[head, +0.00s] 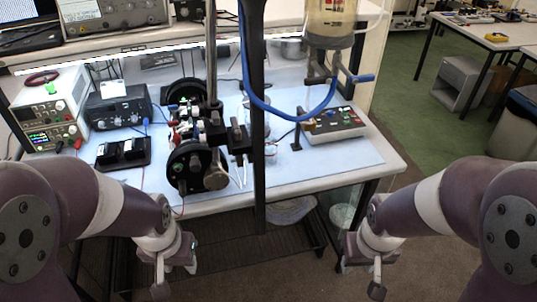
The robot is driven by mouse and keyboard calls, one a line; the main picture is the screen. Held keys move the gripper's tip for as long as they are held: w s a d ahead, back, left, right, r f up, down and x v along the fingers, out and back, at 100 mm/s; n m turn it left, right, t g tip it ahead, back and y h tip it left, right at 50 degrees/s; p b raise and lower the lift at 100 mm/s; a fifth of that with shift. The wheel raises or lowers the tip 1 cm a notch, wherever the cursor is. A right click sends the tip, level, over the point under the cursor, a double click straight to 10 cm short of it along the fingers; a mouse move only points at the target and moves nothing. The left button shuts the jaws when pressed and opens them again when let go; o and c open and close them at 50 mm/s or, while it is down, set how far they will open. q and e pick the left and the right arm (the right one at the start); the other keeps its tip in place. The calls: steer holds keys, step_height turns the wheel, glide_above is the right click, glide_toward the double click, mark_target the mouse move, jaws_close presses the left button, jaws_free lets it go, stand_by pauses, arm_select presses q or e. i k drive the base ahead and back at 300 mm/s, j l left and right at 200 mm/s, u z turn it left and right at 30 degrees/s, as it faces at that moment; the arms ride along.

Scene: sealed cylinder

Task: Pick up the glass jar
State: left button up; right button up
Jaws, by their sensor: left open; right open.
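A clear glass cylinder (331,20) with yellowish contents is mounted above the back right of the table, its top cut off by the picture edge. A small clear glass item (270,149) stands on the table just right of the black post; it is partly hidden and too small to make out well. I cannot tell for certain which is the glass jar. My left gripper (176,280) is open and empty, low in front of the table. My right gripper (360,278) is open and empty, low at the right. Both are well apart from the glass items.
A black post (258,120) rises in front of the table (330,175). A blue hose (246,60) loops beside it. Black wheeled apparatus (190,165), a control box (333,125) and power supplies (48,110) occupy the tabletop. The table's front right is clear.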

mark_target(271, 143)
steer(key=k+l+z, duration=0.1)
steer(key=k+z, duration=0.15)
steer(key=k, duration=0.45)
steer(key=i+j+z, duration=0.35)
steer(key=j+z, duration=0.15)
steer(key=j, duration=0.25)
steer(key=i+j+z, duration=0.15)
steer(key=j+z, duration=0.4)
steer(key=j, duration=0.3)
steer(key=i+j, duration=0.1)
steer(key=j, duration=0.3)
steer(key=i+j, duration=0.15)
steer(key=j, duration=0.25)
steer(key=i+j+u, duration=0.1)
steer(key=j, duration=0.35)
steer(key=i+j+z, duration=0.1)
